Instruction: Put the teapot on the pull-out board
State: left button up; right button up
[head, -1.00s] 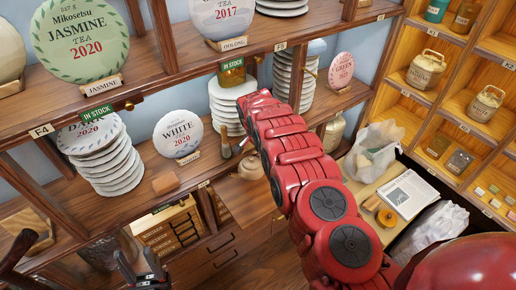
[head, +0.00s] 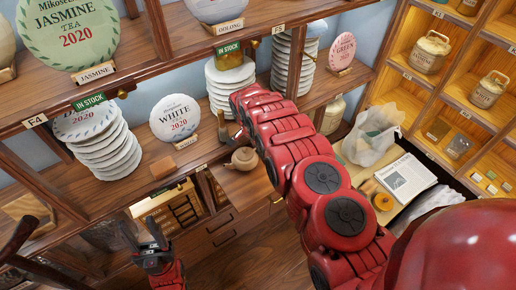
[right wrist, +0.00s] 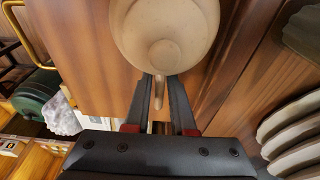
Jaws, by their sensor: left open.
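The small clay teapot (head: 242,158) is brownish and round. In the head view it appears to rest on the wooden pull-out board (head: 250,184), below the shelf. In the right wrist view the teapot (right wrist: 165,32) is seen from close above, over brown wood. A narrow projecting part of it lies between the fingers of my right gripper (right wrist: 159,100), with small gaps on both sides. In the head view my red right arm hides most of that gripper. My left gripper (head: 150,246) is open and empty at the lower left, away from the teapot.
Shelves hold stacked tea cakes (head: 103,150) and a white tea display (head: 175,117). A lit drawer unit (head: 168,212) is left of the board. A plastic bag (head: 372,135) and papers (head: 405,178) lie to the right.

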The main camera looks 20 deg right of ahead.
jog(key=shift+o, duration=1.1)
jog(key=shift+d, duration=0.25)
jog(key=shift+s+a+r, duration=0.1)
jog(key=shift+a+r, duration=0.05)
jog(key=shift+a, duration=0.05)
jog(key=shift+r, duration=0.55)
jog(key=r+b, duration=0.1)
jog(key=r, duration=0.1)
jog(key=a+r+b, duration=0.1)
jog(key=r, duration=0.1)
jog(key=shift+s+r+b, duration=0.1)
jog(key=shift+r+b, duration=0.2)
jog(key=shift+r, duration=0.1)
notch_tip(320, 180, up, 6)
jog(key=a+p, duration=0.1)
jog(key=p, duration=0.4)
jog(key=shift+s+r, duration=0.2)
